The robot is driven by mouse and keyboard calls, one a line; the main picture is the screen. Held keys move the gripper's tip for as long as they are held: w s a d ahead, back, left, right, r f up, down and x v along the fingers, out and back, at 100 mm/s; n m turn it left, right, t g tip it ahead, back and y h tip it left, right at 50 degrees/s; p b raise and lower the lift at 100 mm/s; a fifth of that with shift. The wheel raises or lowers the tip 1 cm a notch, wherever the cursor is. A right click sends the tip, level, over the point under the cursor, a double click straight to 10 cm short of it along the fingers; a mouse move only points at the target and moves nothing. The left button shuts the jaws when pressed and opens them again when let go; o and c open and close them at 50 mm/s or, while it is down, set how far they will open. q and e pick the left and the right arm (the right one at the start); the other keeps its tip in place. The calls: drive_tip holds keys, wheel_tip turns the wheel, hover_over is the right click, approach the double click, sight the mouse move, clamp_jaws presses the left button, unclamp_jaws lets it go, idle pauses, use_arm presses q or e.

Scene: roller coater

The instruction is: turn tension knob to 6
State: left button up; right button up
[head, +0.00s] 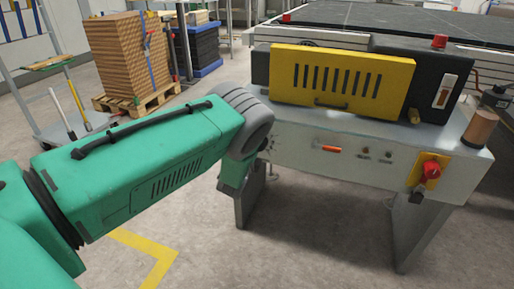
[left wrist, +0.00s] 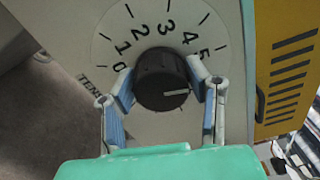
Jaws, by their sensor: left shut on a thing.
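The black tension knob (left wrist: 158,66) sits on a round pale dial (left wrist: 120,42) in the left wrist view. Numbers 0 to 5 show on the dial; the part past 5 is hidden by the right-hand finger. The knob's white mark points right, toward that finger. My left gripper (left wrist: 163,88) is shut on the knob, with a blue-padded finger on each side. In the head view, my left arm reaches the left end of the grey roller coater (head: 335,165); its fingers and the knob are hidden there. My right gripper is not in view.
A yellow vented cover (head: 340,78) tops the machine. A red rotary switch (head: 431,170) is on its front right. A pallet of stacked brown boards (head: 122,55) and a cart (head: 75,125) stand behind my arm. Open floor lies in front of the machine.

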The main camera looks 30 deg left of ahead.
use_arm(q)
drive_tip(key=shift+s+d+f+m+b, duration=0.1)
drive_tip(key=shift+f+m+b, duration=0.2)
drive_tip(key=shift+m, duration=0.55)
drive_tip(key=shift+s+d+f+m+b, duration=0.1)
drive_tip(key=shift+m+b, duration=0.25)
drive_tip(key=shift+m, duration=0.5)
drive_tip(key=o, duration=1.1)
drive_tip(key=shift+o, duration=0.2)
drive_tip(key=shift+w+r, duration=0.1)
drive_tip(key=shift+r, duration=0.05)
drive_tip(key=shift+r, duration=0.1)
drive_tip(key=v, duration=1.2)
drive_tip(key=shift+a, duration=0.1)
